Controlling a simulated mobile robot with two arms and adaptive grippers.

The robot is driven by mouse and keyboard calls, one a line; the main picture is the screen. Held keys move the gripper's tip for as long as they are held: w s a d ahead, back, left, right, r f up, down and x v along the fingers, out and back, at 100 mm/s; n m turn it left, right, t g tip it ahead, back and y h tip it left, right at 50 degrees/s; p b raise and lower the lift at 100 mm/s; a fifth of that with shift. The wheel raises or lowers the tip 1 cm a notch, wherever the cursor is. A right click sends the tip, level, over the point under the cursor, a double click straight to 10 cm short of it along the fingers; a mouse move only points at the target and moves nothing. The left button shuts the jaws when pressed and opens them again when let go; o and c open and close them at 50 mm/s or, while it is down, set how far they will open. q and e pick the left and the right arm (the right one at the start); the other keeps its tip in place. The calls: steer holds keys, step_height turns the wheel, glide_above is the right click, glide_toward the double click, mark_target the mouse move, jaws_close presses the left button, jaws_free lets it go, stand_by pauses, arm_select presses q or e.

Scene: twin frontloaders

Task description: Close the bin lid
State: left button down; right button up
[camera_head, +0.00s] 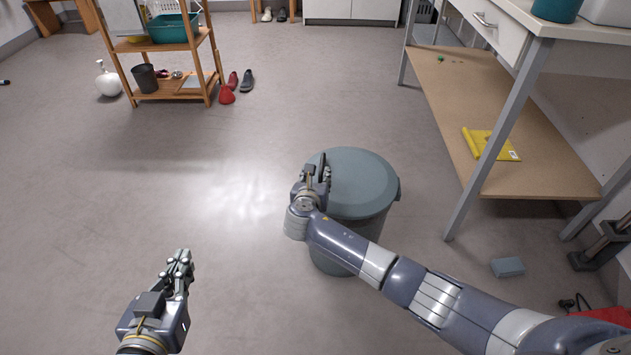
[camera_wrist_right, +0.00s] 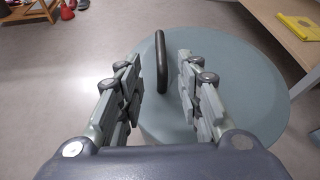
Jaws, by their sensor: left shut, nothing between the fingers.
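The bin (camera_head: 345,258) is a round grey-green bin on the floor right of the middle in the head view. Its lid (camera_head: 362,182) lies flat over the top; I cannot tell whether it sits fully down on the rim. In the right wrist view the lid (camera_wrist_right: 235,75) fills the middle and right, with a dark upright handle (camera_wrist_right: 161,62). My right gripper (camera_head: 315,172) is at the lid's left part. In the wrist view it is open (camera_wrist_right: 160,88), with the handle between and slightly beyond its fingers. My left gripper (camera_head: 180,260) is shut and empty, above the floor at lower left.
A wooden shelf (camera_head: 180,88) with a green basin (camera_head: 172,28) stands at back left. A workbench with a lower wooden shelf (camera_head: 500,120) and metal legs is right of the bin. A blue-grey block (camera_head: 507,267) lies on the floor at right.

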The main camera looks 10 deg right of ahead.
steer(key=shift+v, duration=1.25)
steer(key=shift+f, duration=0.1)
